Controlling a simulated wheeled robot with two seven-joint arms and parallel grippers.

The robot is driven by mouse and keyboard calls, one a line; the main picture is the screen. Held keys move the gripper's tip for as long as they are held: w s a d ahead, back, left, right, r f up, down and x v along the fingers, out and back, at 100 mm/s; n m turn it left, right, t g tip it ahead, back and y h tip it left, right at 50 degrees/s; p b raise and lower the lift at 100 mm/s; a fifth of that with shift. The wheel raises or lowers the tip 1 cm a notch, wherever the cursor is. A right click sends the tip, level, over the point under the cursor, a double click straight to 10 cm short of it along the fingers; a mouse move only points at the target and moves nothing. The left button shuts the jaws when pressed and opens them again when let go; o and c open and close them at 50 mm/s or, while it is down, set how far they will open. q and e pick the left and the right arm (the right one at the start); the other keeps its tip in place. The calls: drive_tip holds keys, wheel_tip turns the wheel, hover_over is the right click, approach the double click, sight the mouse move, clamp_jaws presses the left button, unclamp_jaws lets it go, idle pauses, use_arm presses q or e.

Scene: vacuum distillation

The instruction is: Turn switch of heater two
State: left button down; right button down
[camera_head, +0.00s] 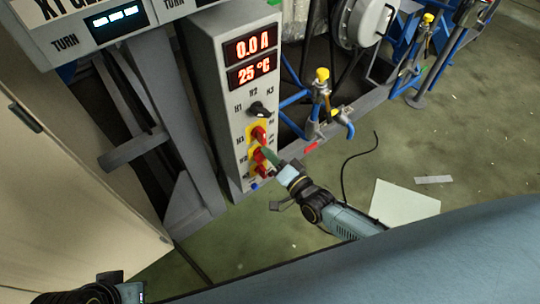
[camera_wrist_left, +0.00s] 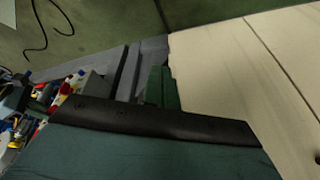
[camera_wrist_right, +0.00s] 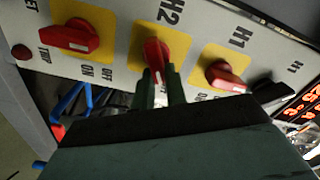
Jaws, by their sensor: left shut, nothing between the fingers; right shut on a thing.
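Heater two's switch is a red knob (camera_wrist_right: 154,55) on a yellow plate labelled H2 in the right wrist view. The head view shows a red switch (camera_head: 259,155) at my gripper, low on the grey control panel (camera_head: 217,100). My right gripper (camera_wrist_right: 163,82) is shut on the H2 knob, with its green fingers at the knob's lower end. It also shows in the head view (camera_head: 270,156). The knob points roughly in line with the fingers. My left gripper (camera_wrist_left: 160,86) is shut and empty in the left wrist view, away from the panel.
The H1 red switch (camera_wrist_right: 225,77) sits close beside it on the right, and another red switch (camera_wrist_right: 78,38) marked TRIP, OFF and ON on the left. The panel displays (camera_head: 250,57) read 0.0 A and 25 °C. Blue pipes with a yellow valve (camera_head: 322,75) stand right of the panel.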

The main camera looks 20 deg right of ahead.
use_arm(q)
drive_tip(key=w+d+r+t+h+b, duration=0.1)
drive_tip(key=w+d+r+t+b, duration=0.1)
drive_tip(key=w, duration=0.6)
drive_tip(key=shift+d+r+t+h, duration=0.3)
drive_tip(key=shift+d+r+t, duration=0.45)
drive_tip(key=shift+r+t, duration=0.8)
use_arm(e)
drive_tip(key=shift+d+f+m, duration=0.1)
drive_tip(key=shift+f+m, duration=0.1)
drive_tip(key=shift+m, duration=0.85)
drive_tip(key=shift+a+f+m, duration=0.1)
drive_tip(key=shift+f+m, duration=0.05)
drive_tip(key=shift+m, duration=0.85)
drive_tip(key=shift+d+f+m, duration=0.1)
drive_tip(key=shift+f+m, duration=0.1)
drive_tip(key=shift+m, duration=0.85)
use_arm(q)
drive_tip(key=shift+f+t, duration=0.25)
drive_tip(key=shift+f, duration=0.05)
use_arm(e)
drive_tip(key=c, duration=1.4)
unclamp_jaws()
drive_tip(key=shift+c, duration=0.2)
drive_tip(key=shift+r, duration=0.1)
